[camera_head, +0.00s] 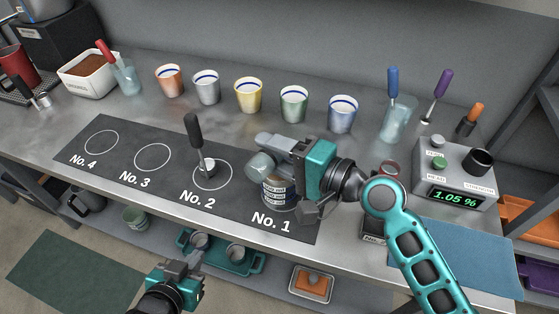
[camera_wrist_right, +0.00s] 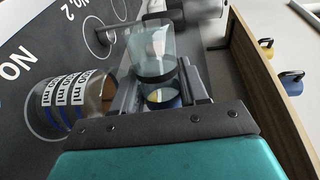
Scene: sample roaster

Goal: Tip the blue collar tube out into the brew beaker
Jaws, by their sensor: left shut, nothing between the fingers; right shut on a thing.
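The brew beaker (camera_head: 275,190), clear with white markings, stands on the No. 1 spot of the dark mat. In the right wrist view the beaker (camera_wrist_right: 75,102) is at left, with brown contents. My right gripper (camera_head: 272,150) is shut on a clear tube (camera_head: 261,166), tilted well over close above the beaker's rim. In the right wrist view the tube (camera_wrist_right: 155,45) lies between the fingers, with a dark band and some blue at its near end; its collar colour is unclear. I cannot tell whether anything is flowing out. My left gripper (camera_head: 190,262) is shut and empty, low in front of the bench.
A black-handled tool (camera_head: 196,140) stands at No. 2. Several coloured cups (camera_head: 248,95) line the back. A glass (camera_head: 398,120) with a blue-handled tool and a meter (camera_head: 453,175) reading 1.05 % stand right. Spots No. 3 and No. 4 are clear. A teal tray (camera_head: 215,258) is on the lower shelf.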

